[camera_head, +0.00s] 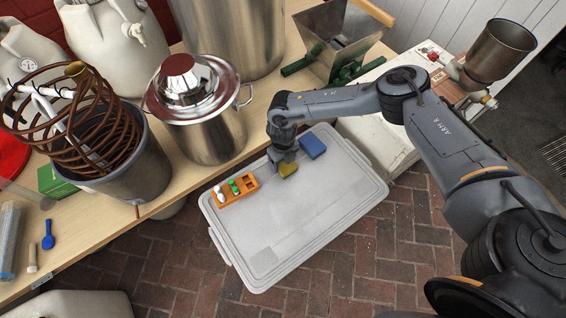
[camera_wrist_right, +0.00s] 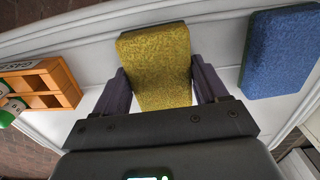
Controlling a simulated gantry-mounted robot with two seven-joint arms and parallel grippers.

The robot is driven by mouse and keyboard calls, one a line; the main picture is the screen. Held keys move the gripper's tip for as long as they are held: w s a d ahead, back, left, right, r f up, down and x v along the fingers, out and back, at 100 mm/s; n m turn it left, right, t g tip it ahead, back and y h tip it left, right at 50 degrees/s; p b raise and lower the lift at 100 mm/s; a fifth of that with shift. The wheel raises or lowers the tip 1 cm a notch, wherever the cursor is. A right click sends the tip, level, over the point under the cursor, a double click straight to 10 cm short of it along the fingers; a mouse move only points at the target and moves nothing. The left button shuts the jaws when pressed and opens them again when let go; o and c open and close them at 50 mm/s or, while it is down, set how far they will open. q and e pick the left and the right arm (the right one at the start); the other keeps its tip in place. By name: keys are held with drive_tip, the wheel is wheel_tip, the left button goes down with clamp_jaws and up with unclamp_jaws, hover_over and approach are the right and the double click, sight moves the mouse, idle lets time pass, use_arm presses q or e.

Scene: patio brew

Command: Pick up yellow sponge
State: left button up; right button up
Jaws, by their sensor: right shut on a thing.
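The yellow sponge (camera_head: 288,169) is at the far side of the grey-white plastic lid (camera_head: 270,242) in the head view. In the right wrist view the yellow sponge (camera_wrist_right: 155,62) stands between the two fingers. My right gripper (camera_head: 281,160) is shut on it, with a finger against each side; it also shows in the right wrist view (camera_wrist_right: 160,90). I cannot tell whether the sponge touches the lid. My left gripper is not in view.
A blue sponge (camera_head: 312,146) lies just right of the yellow one. An orange holder (camera_head: 235,190) with small bottles stands to the left. A steel pot (camera_head: 208,130) is on the wooden table behind. The lid's front half is clear.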

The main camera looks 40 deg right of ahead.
drive_tip(key=shift+c, duration=0.4)
drive_tip(key=shift+r, duration=0.1)
drive_tip(key=shift+r+p, duration=0.45)
drive_tip(key=shift+r, duration=0.05)
wheel_tip(320, 180, up, 4)
drive_tip(key=shift+f+p, duration=0.25)
drive_tip(key=shift+p, duration=0.9)
drive_tip(key=s+r+p, duration=0.6)
drive_tip(key=s, duration=0.5)
drive_tip(key=shift+s+r, duration=0.15)
drive_tip(key=shift+s, duration=0.25)
drive_tip(key=shift+w+a, duration=0.15)
